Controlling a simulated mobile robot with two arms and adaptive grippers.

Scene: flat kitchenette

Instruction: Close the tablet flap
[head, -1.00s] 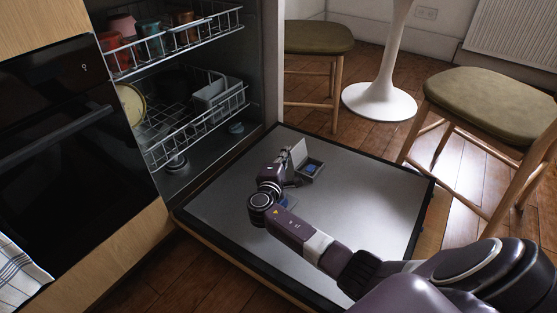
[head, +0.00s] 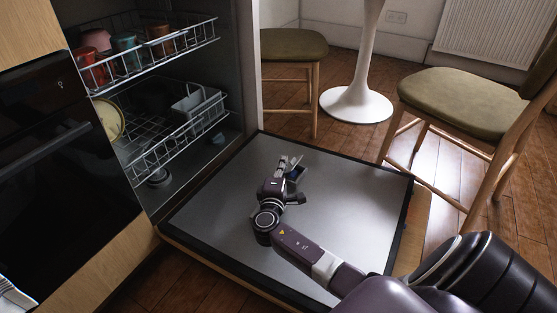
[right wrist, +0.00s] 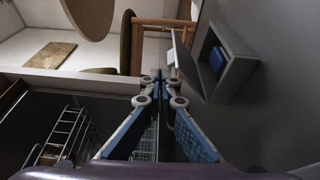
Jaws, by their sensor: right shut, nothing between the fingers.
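The tablet dispenser is a small grey box in the inner face of the lowered dishwasher door. In the right wrist view its flap (right wrist: 184,66) stands open as a pale panel beside the compartment (right wrist: 236,68), which holds a blue tablet (right wrist: 217,61). In the head view the dispenser (head: 295,174) is partly hidden by my right gripper (head: 290,162). My right gripper also shows in the right wrist view (right wrist: 160,76); its fingers are shut and empty, with the tips just left of the flap. I cannot tell if they touch it. My left gripper is out of view.
The open door (head: 345,200) lies flat and is otherwise clear. Racks (head: 170,140) with cups and dishes stand in the dishwasher at left. A chair (head: 465,105), a stool (head: 292,45) and a white table base (head: 356,104) are beyond the door.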

